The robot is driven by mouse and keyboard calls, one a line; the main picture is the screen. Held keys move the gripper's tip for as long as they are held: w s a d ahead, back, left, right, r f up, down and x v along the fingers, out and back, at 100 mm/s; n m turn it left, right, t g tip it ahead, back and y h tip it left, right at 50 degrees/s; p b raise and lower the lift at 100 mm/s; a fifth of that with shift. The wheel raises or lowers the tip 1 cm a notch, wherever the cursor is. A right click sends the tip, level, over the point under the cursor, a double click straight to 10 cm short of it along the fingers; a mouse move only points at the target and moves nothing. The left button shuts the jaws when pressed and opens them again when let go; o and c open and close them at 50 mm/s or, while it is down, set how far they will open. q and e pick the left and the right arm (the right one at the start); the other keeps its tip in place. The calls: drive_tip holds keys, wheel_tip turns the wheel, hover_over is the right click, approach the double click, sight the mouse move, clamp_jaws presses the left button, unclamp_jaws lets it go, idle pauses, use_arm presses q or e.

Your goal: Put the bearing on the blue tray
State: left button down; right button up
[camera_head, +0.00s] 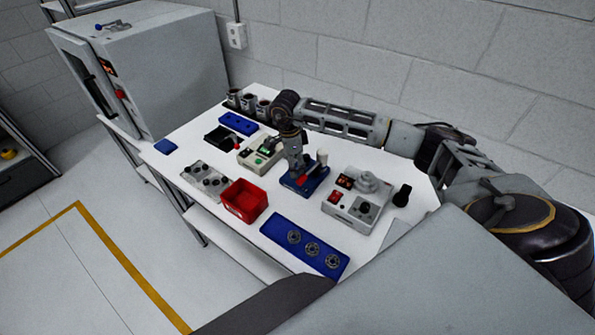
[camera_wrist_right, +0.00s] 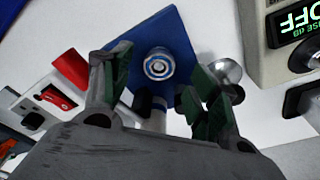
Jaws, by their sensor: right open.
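In the head view, a long blue tray (camera_head: 275,229) lies at the table's front edge, with several round metal bearings (camera_head: 312,249) in a row on it. My right gripper (camera_head: 298,172) points down over a blue-based fixture (camera_head: 315,179) in the middle of the table. In the right wrist view, a round, ringed silver part (camera_wrist_right: 158,65), which looks like a bearing, sits on the fixture's blue plate (camera_wrist_right: 165,30). The open right fingers (camera_wrist_right: 162,78) stand on either side below it, apart from it. My left gripper is not in view.
A red bin (camera_head: 245,201) stands left of the long tray. A grey device with knobs (camera_head: 352,203) stands right of the fixture, and a device with a green display (camera_head: 262,151) left of it. A second blue tray (camera_head: 238,123) lies farther back. Metal cups (camera_head: 248,103) stand near the wall.

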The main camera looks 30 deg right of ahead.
drive_tip(key=shift+s+d+f, duration=0.1)
drive_tip(key=shift+d+f, duration=0.05)
drive_tip(key=shift+f, duration=1.1)
drive_tip(key=c, duration=1.2)
drive_tip(key=shift+r, duration=0.15)
drive_tip(key=shift+r+b, duration=0.8)
drive_tip(key=shift+r, duration=4.1)
drive_tip(key=shift+f, duration=0.1)
